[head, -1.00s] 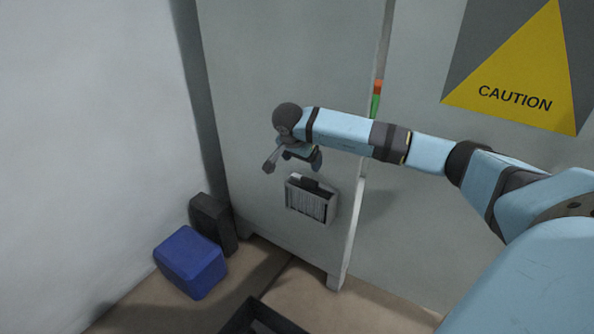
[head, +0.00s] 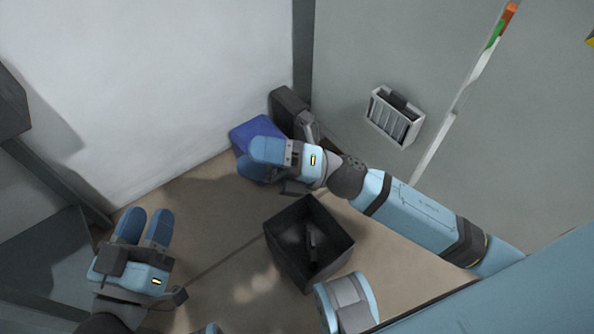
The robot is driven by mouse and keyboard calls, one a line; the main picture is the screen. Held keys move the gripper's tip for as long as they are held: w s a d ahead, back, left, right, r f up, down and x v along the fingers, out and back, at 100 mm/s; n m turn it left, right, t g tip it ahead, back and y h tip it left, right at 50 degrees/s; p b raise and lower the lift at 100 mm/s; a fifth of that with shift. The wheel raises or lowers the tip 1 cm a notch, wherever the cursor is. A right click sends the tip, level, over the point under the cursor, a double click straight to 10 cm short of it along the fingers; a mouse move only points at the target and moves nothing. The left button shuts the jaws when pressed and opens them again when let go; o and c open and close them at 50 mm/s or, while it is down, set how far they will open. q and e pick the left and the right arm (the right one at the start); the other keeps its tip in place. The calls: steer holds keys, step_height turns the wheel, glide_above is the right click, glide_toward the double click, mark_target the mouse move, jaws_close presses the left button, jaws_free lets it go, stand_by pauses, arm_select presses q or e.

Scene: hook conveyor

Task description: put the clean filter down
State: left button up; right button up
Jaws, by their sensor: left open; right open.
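My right gripper (head: 266,158) reaches across the middle of the head view, over the front of a blue box (head: 252,131). It is open, with no filter visible in it. My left gripper (head: 144,226) is at the lower left, open and empty, its two blue fingers apart. A slotted grey unit with a dark handle (head: 393,117) sits in the grey cabinet's front. A dark slim object (head: 312,244) lies inside the black bin (head: 335,258). I cannot tell which thing is the clean filter.
A dark block (head: 288,104) stands behind the blue box, by the wall corner. The black open bin stands on the brown floor (head: 215,195) below my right arm. Grey structures border the left side. A red and green light strip (head: 500,28) marks the cabinet edge.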

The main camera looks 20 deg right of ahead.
steer(key=s+d+m+t+h, duration=0.1)
steer(key=m+t+h, duration=0.2)
steer(key=m, duration=0.8)
steer(key=s+d+m+t+h, duration=0.2)
steer(key=m+h, duration=0.3)
steer(key=m, duration=0.6)
steer(key=s+d+f+m+t+h, duration=0.1)
steer(key=m+t+h, duration=0.3)
steer(key=m, duration=0.6)
steer(key=shift+s+d+m, duration=0.3)
steer(key=shift+d+m, duration=0.1)
steer(key=shift+d, duration=0.15)
